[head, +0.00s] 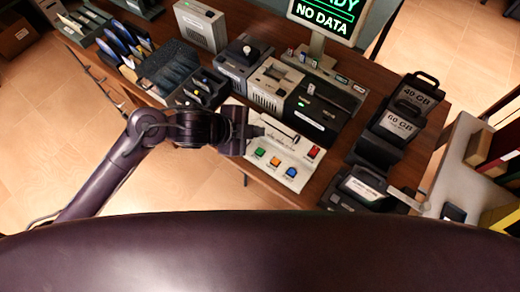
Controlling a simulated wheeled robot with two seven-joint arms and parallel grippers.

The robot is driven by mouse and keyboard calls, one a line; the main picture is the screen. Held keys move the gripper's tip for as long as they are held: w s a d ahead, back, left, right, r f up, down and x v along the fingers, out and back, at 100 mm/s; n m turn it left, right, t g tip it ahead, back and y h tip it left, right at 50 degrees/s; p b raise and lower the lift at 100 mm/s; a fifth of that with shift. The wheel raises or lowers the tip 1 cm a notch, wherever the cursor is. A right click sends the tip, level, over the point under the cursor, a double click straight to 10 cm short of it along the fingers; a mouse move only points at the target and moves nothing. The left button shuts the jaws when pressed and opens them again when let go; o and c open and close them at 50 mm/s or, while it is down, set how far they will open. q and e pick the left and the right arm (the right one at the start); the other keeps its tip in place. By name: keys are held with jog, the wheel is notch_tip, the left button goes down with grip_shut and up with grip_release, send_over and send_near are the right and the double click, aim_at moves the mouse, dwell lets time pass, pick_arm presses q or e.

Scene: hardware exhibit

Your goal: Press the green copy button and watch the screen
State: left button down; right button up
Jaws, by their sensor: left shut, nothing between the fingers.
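The green button (260,152) is the leftmost of a row of coloured buttons on a cream control panel (262,173) near the table's front edge. My left gripper (260,131) is shut and empty, reaching in from the left over the panel's left part. It is just behind the green button in the picture and appears apart from it. My right gripper is not in view.
An orange button (275,162), a blue button (291,172) and a red switch (313,152) share the panel. Grey and black devices stand behind it. A rack of colourful cards (120,45) is at left.

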pick_arm(q)
jog(key=b, duration=0.7)
send_over(260, 152)
jog(key=a, duration=0.1)
notch_tip(260, 152, down, 7)
jog(key=shift+s+r, duration=0.1)
jog(key=shift+f, duration=0.65)
jog(key=shift+f, duration=0.1)
dwell(0.7)
jog(key=shift+f+b, duration=0.3)
jog(key=shift+b, duration=0.05)
jog(key=shift+f+b, duration=0.3)
jog(key=shift+f, duration=0.15)
dwell(0.4)
jog(key=shift+r, duration=0.1)
jog(key=shift+r+p, duration=0.75)
jog(key=shift+p, duration=0.2)
